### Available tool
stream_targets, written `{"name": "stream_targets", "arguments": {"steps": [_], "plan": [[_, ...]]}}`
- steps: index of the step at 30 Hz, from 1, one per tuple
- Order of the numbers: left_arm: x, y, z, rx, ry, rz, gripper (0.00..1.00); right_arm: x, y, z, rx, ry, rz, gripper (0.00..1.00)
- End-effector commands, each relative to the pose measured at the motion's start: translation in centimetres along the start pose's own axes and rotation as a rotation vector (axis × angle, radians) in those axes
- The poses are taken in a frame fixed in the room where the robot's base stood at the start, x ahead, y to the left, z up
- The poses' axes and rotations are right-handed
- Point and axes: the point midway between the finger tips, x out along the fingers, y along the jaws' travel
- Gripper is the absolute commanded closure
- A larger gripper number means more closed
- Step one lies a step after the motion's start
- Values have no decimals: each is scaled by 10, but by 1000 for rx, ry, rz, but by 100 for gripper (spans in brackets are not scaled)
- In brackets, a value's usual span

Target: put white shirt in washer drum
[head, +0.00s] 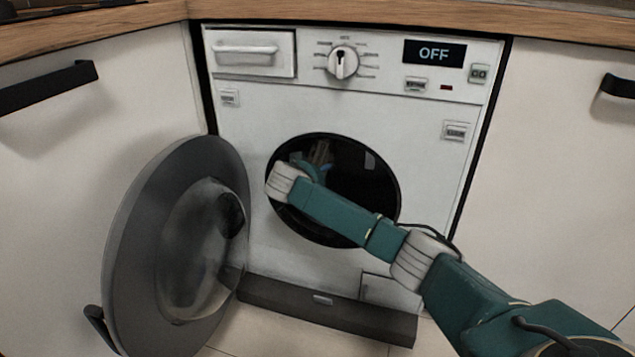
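The washer (420,130) is white, set under the counter, and its display reads OFF. Its round door (160,250) is swung wide open to the left. The dark drum opening (350,195) is in the middle of the front. My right arm comes in from the lower right and crosses the opening, with its wrist at the opening's left side. My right gripper (321,160) is dim and small inside the opening, partly hidden by the wrist; whether its fingers are open or shut is unclear. I cannot make out a white shirt. My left gripper is out of view.
A wooden counter (375,12) runs above the washer. White cabinet fronts with dark handles stand on the left (45,88) and right (618,86). A dark plinth flap (325,313) juts out below the washer, above the tiled floor (275,343).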

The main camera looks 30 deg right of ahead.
Motion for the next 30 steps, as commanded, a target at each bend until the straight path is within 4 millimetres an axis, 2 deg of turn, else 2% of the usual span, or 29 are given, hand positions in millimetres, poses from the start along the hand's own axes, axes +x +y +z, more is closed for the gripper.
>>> {"name": "stream_targets", "arguments": {"steps": [1, 2, 14, 17, 24, 30], "plan": [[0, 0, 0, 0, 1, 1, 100, 0, 0, -1, 0, 1, -1, 10], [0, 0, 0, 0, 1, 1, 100, 0, 0, -1, 0, 1, -1, 5], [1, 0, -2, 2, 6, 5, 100, -6, 0, 1, -1, -1, -1, 4], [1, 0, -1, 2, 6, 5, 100, -19, -1, 1, -1, 0, -3, 4], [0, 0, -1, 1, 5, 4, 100, -71, -1, 0, 0, 0, -5, 4], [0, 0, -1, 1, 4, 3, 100, -105, -1, 1, 0, 0, -3, 4]]}}
